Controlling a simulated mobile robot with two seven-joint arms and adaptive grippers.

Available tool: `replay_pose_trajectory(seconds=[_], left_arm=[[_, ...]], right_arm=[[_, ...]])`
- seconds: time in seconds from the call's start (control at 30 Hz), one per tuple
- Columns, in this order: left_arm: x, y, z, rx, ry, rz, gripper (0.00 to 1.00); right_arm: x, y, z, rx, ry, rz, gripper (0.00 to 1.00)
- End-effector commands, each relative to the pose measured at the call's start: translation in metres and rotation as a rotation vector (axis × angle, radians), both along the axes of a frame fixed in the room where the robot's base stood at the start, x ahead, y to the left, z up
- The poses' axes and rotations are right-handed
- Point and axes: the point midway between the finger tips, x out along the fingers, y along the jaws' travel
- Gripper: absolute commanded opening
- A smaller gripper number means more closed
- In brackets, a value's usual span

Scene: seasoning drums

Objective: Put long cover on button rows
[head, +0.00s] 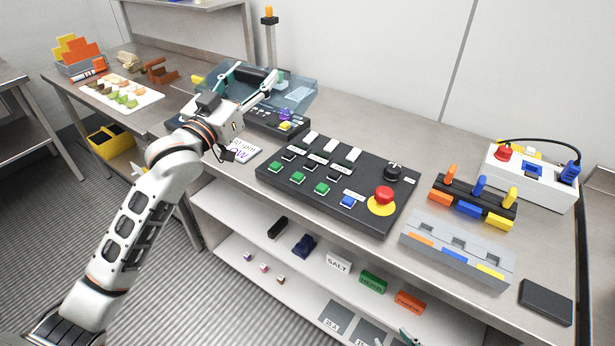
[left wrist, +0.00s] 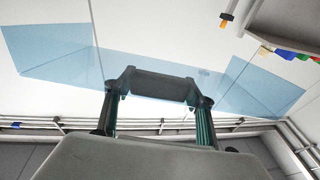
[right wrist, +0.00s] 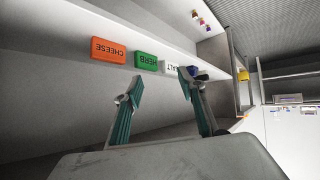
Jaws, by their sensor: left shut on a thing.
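The long cover (head: 298,99) is a clear blue, long shell with a dark handle. It is held in the air over the back of the table, behind the button panel and to its left. It also spans the left wrist view (left wrist: 60,60). My left gripper (head: 248,84) is shut on the handle. The black button panel (head: 272,176) carries rows of green, white, black and blue buttons, uncovered. My right gripper (right wrist: 161,84) is open and empty near the lower shelf; a fingertip shows at the bottom of the head view (head: 410,338).
Labelled blocks, one orange (right wrist: 108,50), stand on the lower shelf.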

Motion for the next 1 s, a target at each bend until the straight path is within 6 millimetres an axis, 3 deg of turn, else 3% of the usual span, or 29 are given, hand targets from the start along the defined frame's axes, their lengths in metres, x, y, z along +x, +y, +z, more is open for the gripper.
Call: replay_pose_trajectory(seconds=[0.03, 0.1, 0.2, 0.3, 0.47, 1.0], left_arm=[[0.001, -0.023, 0.002, 0.006, 0.029, -0.035, 0.29], [0.000, -0.050, -0.001, 0.021, 0.086, -0.075, 0.29], [-0.004, -0.081, -0.005, 0.048, 0.152, -0.115, 0.29], [-0.007, -0.099, -0.009, 0.070, 0.195, -0.139, 0.29], [-0.009, -0.107, -0.028, 0.082, 0.222, -0.148, 0.29], [-0.009, -0.106, -0.151, 0.082, 0.219, -0.147, 0.29]], right_arm=[[0.002, 0.005, -0.004, 0.004, -0.009, 0.010, 0.40], [0.005, 0.009, -0.003, 0.010, -0.022, 0.018, 0.40], [0.009, 0.014, 0.001, 0.018, -0.040, 0.025, 0.40], [0.011, 0.020, 0.003, 0.027, -0.049, 0.032, 0.40], [0.013, 0.023, 0.005, 0.031, -0.056, 0.036, 0.40], [0.010, 0.019, -0.015, 0.024, -0.043, 0.032, 0.40]])
